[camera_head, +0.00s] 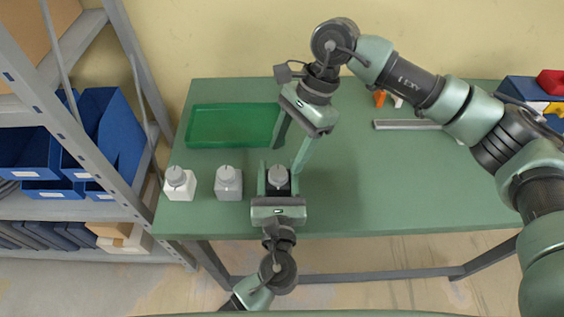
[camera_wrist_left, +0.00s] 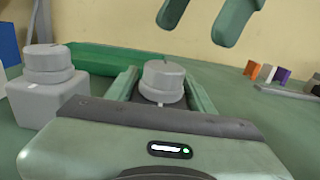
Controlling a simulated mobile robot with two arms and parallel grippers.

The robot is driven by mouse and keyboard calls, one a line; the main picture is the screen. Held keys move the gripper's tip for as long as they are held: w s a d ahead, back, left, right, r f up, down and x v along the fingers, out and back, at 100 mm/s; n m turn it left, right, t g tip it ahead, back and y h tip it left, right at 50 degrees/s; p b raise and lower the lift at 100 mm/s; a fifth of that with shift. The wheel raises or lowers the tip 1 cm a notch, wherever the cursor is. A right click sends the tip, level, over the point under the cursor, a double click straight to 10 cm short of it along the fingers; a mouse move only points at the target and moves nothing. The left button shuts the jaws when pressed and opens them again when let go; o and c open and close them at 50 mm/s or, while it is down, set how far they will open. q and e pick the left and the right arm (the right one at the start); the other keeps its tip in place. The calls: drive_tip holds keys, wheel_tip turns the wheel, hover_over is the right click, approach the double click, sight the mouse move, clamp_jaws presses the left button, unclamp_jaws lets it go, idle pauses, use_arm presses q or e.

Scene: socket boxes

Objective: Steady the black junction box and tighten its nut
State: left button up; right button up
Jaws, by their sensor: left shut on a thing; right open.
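The black junction box (camera_head: 279,188) stands near the front edge of the green table, mostly hidden by my left gripper. Its grey round nut (camera_head: 278,174) sits on top and also shows in the left wrist view (camera_wrist_left: 162,82). My left gripper (camera_head: 278,168) is shut on the box, with one finger on each side. My right gripper (camera_head: 291,148) is open and empty, above and behind the box, with its fingers pointing down. Its fingertips also show at the top of the left wrist view (camera_wrist_left: 203,25), apart from the nut.
A white box (camera_head: 181,190) and a grey box (camera_head: 228,189), each with a grey nut, stand left of the black box. A green tray (camera_head: 232,107) lies behind them. A grey bar (camera_head: 405,125) and orange piece (camera_head: 380,98) are at back right. The front right table is clear.

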sight(280, 170)
drive_tip(key=shift+x, duration=2.25)
drive_tip(key=shift+c, duration=0.3)
clamp_jaws()
